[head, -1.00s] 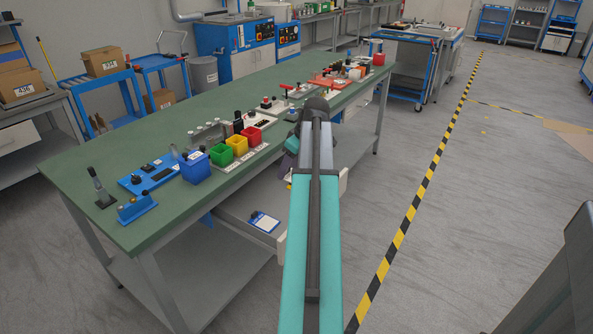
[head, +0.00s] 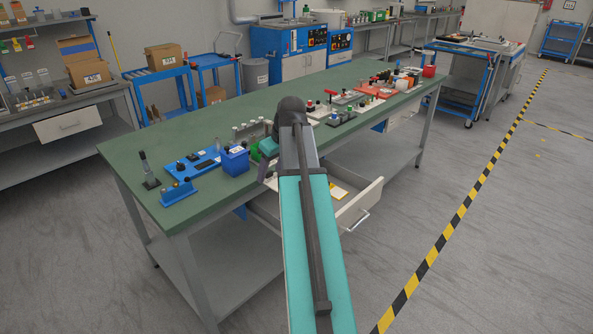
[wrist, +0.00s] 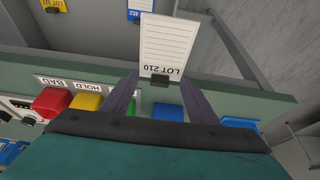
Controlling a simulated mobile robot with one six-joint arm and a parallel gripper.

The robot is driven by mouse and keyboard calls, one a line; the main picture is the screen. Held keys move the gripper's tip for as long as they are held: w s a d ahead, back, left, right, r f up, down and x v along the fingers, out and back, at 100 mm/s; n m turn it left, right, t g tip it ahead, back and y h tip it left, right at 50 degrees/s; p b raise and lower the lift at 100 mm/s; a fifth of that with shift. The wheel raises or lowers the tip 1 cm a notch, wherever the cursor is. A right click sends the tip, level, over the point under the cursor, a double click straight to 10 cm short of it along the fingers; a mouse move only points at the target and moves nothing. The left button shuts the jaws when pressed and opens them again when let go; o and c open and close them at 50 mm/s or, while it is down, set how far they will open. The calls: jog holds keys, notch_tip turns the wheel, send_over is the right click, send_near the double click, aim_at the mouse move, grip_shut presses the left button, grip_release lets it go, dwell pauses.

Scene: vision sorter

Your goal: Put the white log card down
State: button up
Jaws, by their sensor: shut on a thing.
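The white log card (wrist: 168,45), lined and marked LOT 210, shows in the wrist view with its black clip (wrist: 160,80) between my fingertips. My gripper (wrist: 160,92) is shut on it at that clip. The card appears above the bench edge and drawer side, apart from the drawer floor as far as I can tell.
An open drawer (head: 362,203) sticks out under the green bench (head: 130,150). In it lie a yellow card (wrist: 54,5) and a blue card (wrist: 140,8). A blue bin (head: 235,161), a red bin (wrist: 52,101) and a yellow bin (wrist: 86,101) stand along the bench edge.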

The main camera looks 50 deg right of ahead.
jog(key=w+a+r, duration=0.1)
jog(key=w+a, duration=0.1)
jog(key=a, duration=0.5)
jog(key=w+a+r, duration=0.1)
jog(key=w+a, duration=0.2)
jog(key=a, duration=0.4)
jog(key=w+a+r, duration=0.1)
jog(key=w+a, duration=0.1)
jog(key=a, duration=0.5)
jog(key=shift+w+r, duration=0.15)
jog(key=a+b, duration=0.3)
jog(key=a, duration=1.5)
jog(key=shift+a+r, duration=0.15)
jog(key=shift+a, duration=0.25)
jog(key=shift+w, duration=0.1)
jog(key=shift+a, duration=0.1)
